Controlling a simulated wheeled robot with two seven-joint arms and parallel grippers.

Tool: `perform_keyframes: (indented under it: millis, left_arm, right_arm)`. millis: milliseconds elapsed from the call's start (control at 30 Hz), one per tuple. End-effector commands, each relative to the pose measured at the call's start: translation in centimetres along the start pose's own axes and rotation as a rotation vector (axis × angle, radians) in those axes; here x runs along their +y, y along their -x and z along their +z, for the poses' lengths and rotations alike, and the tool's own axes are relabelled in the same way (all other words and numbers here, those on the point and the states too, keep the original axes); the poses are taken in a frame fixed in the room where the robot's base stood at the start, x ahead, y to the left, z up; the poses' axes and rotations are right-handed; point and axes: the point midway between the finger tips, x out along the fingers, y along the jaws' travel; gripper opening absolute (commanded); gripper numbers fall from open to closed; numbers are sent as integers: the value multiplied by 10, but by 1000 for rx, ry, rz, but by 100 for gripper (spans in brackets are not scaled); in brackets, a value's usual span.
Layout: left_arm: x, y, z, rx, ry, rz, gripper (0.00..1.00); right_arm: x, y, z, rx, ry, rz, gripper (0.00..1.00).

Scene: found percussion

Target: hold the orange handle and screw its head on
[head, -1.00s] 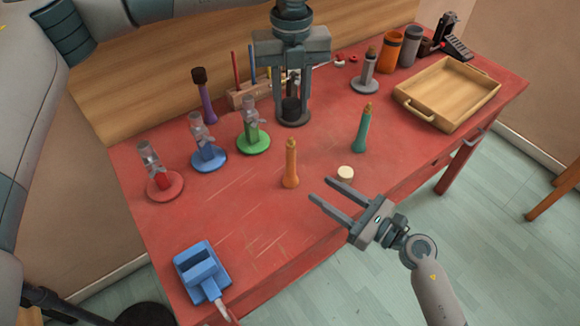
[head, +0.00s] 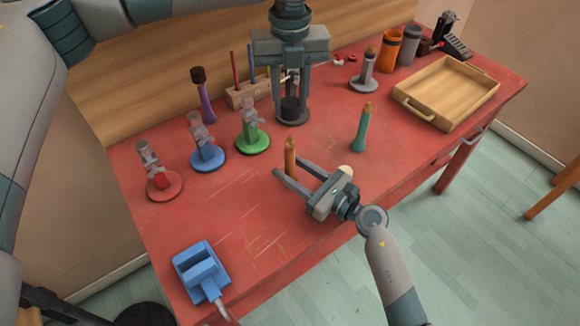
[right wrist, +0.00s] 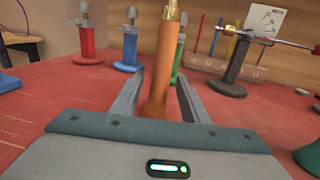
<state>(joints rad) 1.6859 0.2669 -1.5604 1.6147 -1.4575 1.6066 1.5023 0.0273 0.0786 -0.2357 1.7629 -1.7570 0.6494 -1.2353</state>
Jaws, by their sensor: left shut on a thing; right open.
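The orange handle (head: 290,160) stands upright on the red table, with a brass-coloured tip on top (right wrist: 173,10). My right gripper (head: 290,168) is open, its two fingers on either side of the handle's lower part. The handle also shows between the fingers in the right wrist view (right wrist: 160,70); I cannot tell whether they touch it. My left gripper (head: 292,98) points down at the back and is shut on a dark cylinder (head: 291,107) at a grey round base. A pale round cap (head: 345,170) is partly hidden behind my right gripper. I cannot tell which head belongs to the handle.
Red (head: 163,187), blue (head: 208,158) and green (head: 253,140) stands are to the left. A purple handle with a dark head (head: 203,95) stands behind. A teal handle (head: 361,130) stands right of the orange one. A wooden tray (head: 450,92) lies right; a blue device (head: 202,268) sits front left.

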Motion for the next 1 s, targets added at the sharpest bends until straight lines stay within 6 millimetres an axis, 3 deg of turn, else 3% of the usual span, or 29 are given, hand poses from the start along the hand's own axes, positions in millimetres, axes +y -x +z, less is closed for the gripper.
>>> perform_keyframes:
  millis: [400,567,600,833,1000]
  left_arm:
    - [0,0,0,0,0,0,9]
    - [0,0,0,0,0,0,9]
    - [0,0,0,0,0,0,9]
    - [0,-4,0,1,0,0,9]
    - [0,-23,0,3,0,1,9]
  right_arm:
    - [0,-6,0,0,1,1,41]
    - [0,-6,0,0,0,1,3]
    - [0,-6,0,0,0,1,0]
    - [0,-5,0,0,0,0,0]
    - [0,-5,0,0,0,0,0]
